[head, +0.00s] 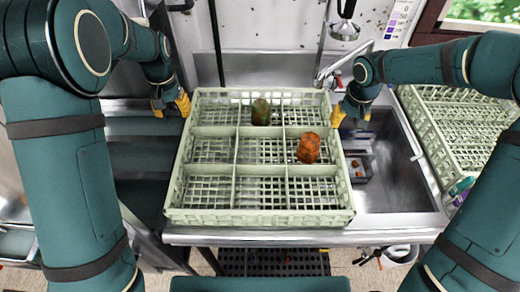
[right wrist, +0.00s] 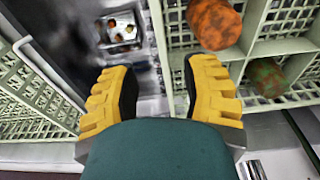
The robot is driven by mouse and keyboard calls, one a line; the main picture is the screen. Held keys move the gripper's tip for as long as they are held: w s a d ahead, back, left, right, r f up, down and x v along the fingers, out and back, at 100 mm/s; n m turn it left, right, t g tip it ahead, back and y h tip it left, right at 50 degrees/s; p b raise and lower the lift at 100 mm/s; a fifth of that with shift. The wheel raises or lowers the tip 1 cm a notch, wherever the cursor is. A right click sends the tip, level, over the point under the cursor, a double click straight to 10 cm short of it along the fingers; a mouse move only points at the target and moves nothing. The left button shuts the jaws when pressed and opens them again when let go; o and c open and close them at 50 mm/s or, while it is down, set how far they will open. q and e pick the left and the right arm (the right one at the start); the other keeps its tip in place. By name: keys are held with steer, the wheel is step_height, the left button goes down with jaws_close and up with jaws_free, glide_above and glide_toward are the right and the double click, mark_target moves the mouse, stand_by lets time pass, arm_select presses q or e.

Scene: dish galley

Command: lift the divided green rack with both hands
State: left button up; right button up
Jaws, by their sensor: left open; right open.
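The divided green rack (head: 260,217) sits on the steel counter, pale green, with a grid of square compartments. A dark green-brown object (head: 261,112) stands in its back middle compartment and a rusty orange one (head: 308,148) in its middle right compartment. My left gripper (head: 170,106) is open beside the rack's back left side, apparently apart from it. My right gripper (head: 353,113) is open beside the back right side. In the right wrist view, its yellow fingers (right wrist: 160,78) are spread with the rack wall close to the right finger; contact is unclear.
A steel sink (head: 395,180) lies right of the rack, with a small grey container (head: 358,167) holding brown pieces. A second pale green rack (head: 455,125) stands beyond it. A faucet (head: 328,75) rises behind the rack's back right corner.

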mark_target(183, 138)
arm_select(q)
steer(key=shift+f, duration=0.15)
arm_select(e)
steer(key=shift+f, duration=0.1)
arm_select(q)
step_height(183, 138, down, 14)
steer(key=shift+w+r, duration=0.1)
steer(key=shift+r, duration=0.1)
arm_select(e)
steer(key=f, duration=0.4)
steer(key=w+f, duration=0.1)
steer(key=f, duration=0.8)
steer(key=shift+w+f, duration=0.25)
steer(key=shift+w, duration=0.15)
arm_select(q)
jaws_close()
arm_select(e)
jaws_close()
